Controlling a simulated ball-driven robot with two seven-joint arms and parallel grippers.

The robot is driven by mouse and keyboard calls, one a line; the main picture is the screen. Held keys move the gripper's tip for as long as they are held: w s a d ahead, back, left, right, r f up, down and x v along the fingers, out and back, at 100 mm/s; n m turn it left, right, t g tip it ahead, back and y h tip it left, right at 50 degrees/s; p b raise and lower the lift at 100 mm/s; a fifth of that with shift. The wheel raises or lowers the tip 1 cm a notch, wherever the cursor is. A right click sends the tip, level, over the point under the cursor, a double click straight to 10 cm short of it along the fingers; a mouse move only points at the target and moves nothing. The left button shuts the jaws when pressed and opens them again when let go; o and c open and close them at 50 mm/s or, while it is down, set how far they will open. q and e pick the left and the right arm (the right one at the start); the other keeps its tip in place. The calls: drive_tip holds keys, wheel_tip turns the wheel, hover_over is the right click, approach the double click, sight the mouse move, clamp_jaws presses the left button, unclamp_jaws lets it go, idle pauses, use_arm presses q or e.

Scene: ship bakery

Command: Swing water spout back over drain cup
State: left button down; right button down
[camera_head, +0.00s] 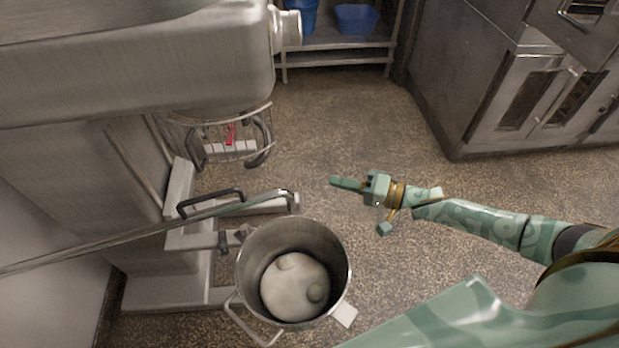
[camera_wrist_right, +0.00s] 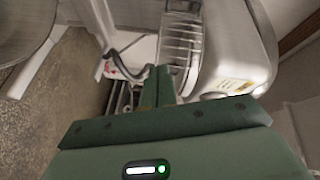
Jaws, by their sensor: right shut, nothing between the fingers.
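The water spout (camera_head: 120,238) is a long thin metal pipe. In the head view it comes in from the left edge and ends in a down-bent tip just beyond the far rim of a steel bowl. A black handle (camera_head: 210,200) is on the pipe. I cannot pick out a drain cup for certain. My right gripper (camera_head: 334,181) is shut and empty, its fingers pointing left, to the right of the spout tip and apart from it. Its fingers also show in the wrist view (camera_wrist_right: 165,86). My left gripper is not in view.
The steel bowl (camera_head: 345,250) with pale dough (camera_head: 292,285) stands below the spout. The large mixer (camera_head: 140,70) with its wire guard (camera_head: 262,122) fills the upper left. A shelf (camera_head: 335,58) with blue tubs and ovens (camera_head: 530,100) stand behind. The speckled floor (camera_head: 345,125) between is clear.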

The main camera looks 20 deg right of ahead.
wheel_tip(320, 180, up, 6)
drive_tip(key=s+a+g+y, duration=0.2)
drive_tip(key=y, duration=0.1)
drive_tip(key=w+a, duration=0.1)
drive_tip(key=a, duration=0.8)
drive_tip(key=shift+w+m, duration=0.15)
drive_tip(key=shift+m, duration=0.15)
drive_tip(key=shift+r, duration=0.1)
